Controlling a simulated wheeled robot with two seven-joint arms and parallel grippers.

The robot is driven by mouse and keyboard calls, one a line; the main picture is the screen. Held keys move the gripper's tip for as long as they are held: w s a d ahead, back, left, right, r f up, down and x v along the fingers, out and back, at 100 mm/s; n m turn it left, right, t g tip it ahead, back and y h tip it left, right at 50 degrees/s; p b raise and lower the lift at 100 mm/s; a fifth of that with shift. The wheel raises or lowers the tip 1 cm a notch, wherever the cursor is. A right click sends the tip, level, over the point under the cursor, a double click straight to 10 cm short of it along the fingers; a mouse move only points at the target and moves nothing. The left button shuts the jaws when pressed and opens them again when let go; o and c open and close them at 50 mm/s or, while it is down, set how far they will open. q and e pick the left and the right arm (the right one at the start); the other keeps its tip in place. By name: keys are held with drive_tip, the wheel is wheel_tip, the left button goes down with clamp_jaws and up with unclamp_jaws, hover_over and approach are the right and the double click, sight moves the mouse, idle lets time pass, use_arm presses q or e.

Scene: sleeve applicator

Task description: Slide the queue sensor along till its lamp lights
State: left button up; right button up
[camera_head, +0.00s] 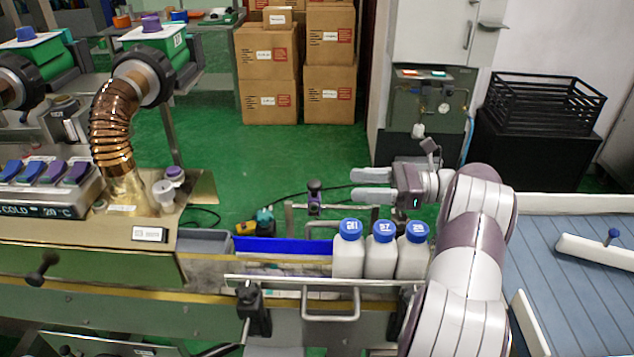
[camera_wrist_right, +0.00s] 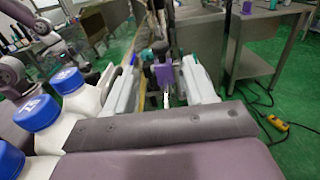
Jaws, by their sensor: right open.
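The queue sensor, as I take it, is a small dark and purple unit (camera_head: 314,197) on a thin rail behind the conveyor. In the right wrist view its purple body (camera_wrist_right: 163,75) shows ahead, between the two fingers. My right gripper (camera_head: 354,185) is open and empty, to the right of the sensor, with its fingertips pointing left at it. A gap shows between fingertips and sensor in the head view. I cannot make out a lit lamp on it. My left gripper is in neither view.
Several white bottles, three clearly seen, with blue caps (camera_head: 381,232) stand on the conveyor below my right gripper. A front guard rail (camera_head: 300,281) runs along the belt. A copper hose (camera_head: 111,127) rises at the left. Green floor lies open behind the conveyor.

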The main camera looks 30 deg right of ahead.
sight(314, 182)
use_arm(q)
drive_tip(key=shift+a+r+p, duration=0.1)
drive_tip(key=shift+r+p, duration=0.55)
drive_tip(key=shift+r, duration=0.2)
use_arm(e)
drive_tip(key=x, duration=1)
drive_tip(key=shift+a+r, duration=0.1)
drive_tip(key=shift+r, duration=0.1)
